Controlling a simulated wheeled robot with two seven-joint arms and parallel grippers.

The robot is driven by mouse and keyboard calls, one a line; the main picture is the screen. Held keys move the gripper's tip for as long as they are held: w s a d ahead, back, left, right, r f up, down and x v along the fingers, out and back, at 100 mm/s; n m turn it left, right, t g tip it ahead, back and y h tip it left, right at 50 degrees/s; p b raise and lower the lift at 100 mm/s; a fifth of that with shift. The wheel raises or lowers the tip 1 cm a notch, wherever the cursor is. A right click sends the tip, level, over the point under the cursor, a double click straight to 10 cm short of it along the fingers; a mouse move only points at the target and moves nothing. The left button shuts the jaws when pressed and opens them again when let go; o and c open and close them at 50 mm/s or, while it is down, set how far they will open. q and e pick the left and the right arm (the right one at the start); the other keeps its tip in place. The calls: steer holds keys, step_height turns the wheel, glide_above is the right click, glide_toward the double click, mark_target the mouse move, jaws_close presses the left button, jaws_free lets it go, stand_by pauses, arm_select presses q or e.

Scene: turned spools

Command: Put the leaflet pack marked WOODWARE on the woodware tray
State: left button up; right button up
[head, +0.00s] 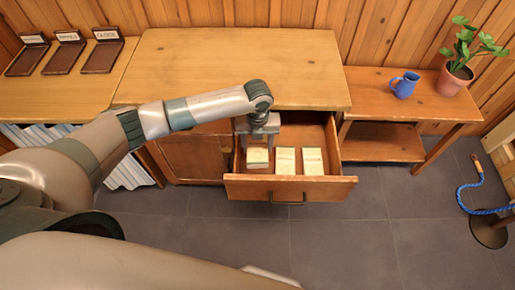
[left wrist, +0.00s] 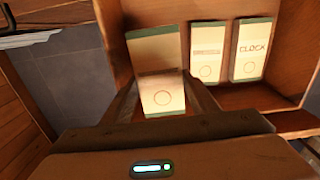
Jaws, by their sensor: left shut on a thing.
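My left gripper (head: 258,140) reaches down into the open drawer (head: 325,188). In the left wrist view it is shut on a cream leaflet pack (left wrist: 162,96) with a ring printed on it; its word is not readable. Another cream surface with a green edge (left wrist: 155,47) shows just beyond it; I cannot tell whether it is a separate pack below. To its right lie a pack with a blurred word (left wrist: 207,52) and a pack marked CLOCK (left wrist: 250,48). Three dark wooden trays (head: 67,56) with label cards stand at the far left; I cannot read which is woodware. My right gripper is not in view.
The drawer is pulled out below a wooden counter (head: 230,65), whose top is bare. A side table (head: 425,90) at the right holds a blue mug (head: 404,85) and a potted plant (head: 458,75). A blue rope on a post stands at far right.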

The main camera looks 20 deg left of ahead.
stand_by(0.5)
